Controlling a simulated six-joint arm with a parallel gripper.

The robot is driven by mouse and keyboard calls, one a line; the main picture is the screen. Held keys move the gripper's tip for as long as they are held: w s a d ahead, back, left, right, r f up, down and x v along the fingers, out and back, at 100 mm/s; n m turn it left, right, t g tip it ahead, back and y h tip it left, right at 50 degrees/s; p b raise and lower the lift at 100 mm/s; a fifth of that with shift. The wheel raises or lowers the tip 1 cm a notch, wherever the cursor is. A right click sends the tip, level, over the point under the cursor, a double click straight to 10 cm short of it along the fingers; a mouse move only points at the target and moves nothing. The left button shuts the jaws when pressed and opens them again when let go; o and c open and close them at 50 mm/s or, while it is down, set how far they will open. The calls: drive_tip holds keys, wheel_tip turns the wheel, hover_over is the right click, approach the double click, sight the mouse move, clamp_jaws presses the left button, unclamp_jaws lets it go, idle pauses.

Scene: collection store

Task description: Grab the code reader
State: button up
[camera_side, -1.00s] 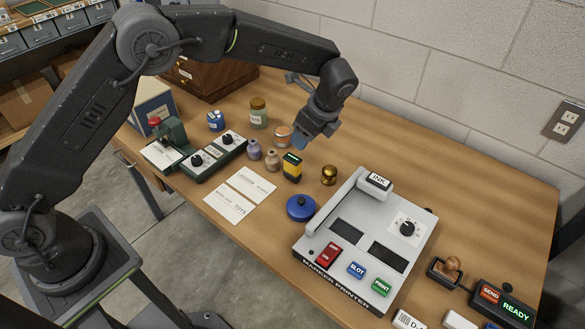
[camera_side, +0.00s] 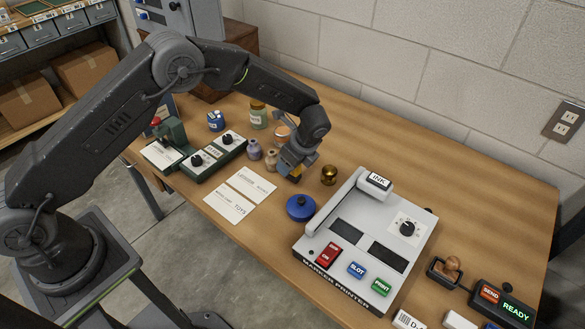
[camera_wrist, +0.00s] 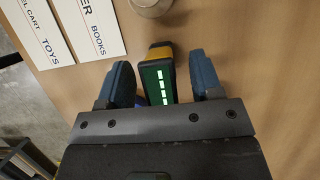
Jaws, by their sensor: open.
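The code reader (camera_wrist: 158,75) is a small yellow and dark device with a green screen showing pale bars. In the wrist view it stands between the two blue fingers of my gripper (camera_wrist: 165,82), with a visible gap on the right and a small one on the left. In the side view my gripper (camera_side: 291,174) is lowered over the code reader and hides most of it; a bit of yellow (camera_side: 297,171) shows at the fingers. My gripper is open.
Small jars (camera_side: 271,159) stand close on the left, a brass knob (camera_side: 329,175) on the right. A blue round pot (camera_side: 300,207) and the marker printer (camera_side: 345,275) are nearer the front. Label cards (camera_side: 240,194) lie flat on the left.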

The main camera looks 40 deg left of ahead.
drive_tip(key=shift+x, duration=0.75)
drive_tip(key=shift+c, duration=0.2)
drive_tip(key=c, duration=1)
drive_tip(key=shift+r, duration=0.1)
drive_tip(key=shift+c, duration=0.2)
